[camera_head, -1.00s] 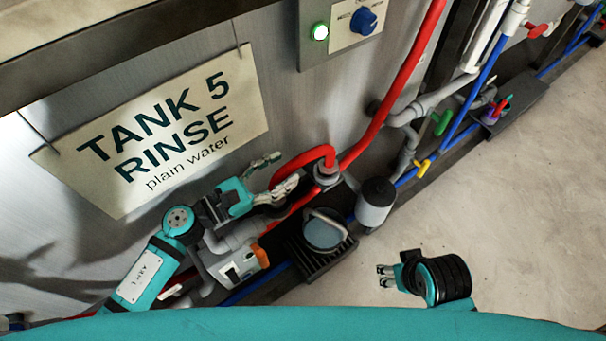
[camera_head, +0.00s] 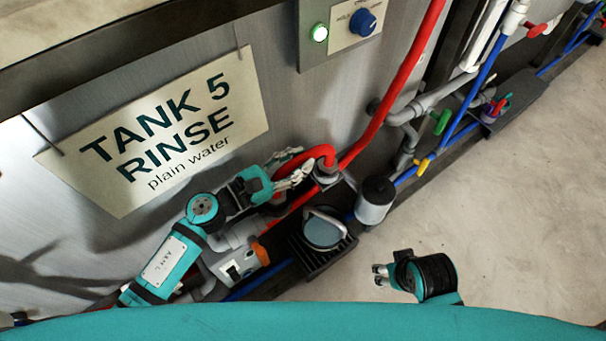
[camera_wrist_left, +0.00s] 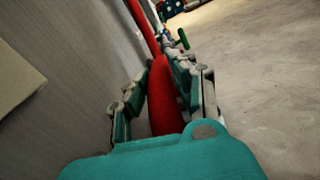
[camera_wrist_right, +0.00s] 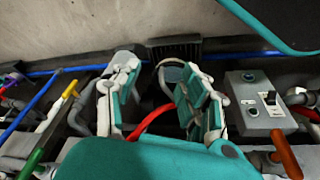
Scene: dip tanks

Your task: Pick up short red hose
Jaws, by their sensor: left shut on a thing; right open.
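The short red hose (camera_head: 323,152) arches near the tank wall beside the grey pipe fitting, in the middle of the head view. My left gripper (camera_head: 292,175) is at its left part, with the fingers around it. In the left wrist view the red hose (camera_wrist_left: 163,95) runs lengthwise between the two fingers, and the gripper (camera_wrist_left: 155,80) is shut on it. The fingers hide part of the hose in the head view. My right gripper (camera_head: 379,275) is open and empty over the floor. In the right wrist view its fingers (camera_wrist_right: 148,62) stand apart, with a red hose (camera_wrist_right: 152,120) visible behind them.
A long red pipe (camera_head: 400,85) runs up the wall close by. A grey canister with a black top (camera_head: 375,203) and a blue-lidded round container (camera_head: 323,230) stand below the hose. A grey-white unit with an orange part (camera_head: 243,264) is under my left arm. The floor (camera_head: 500,210) at right is clear.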

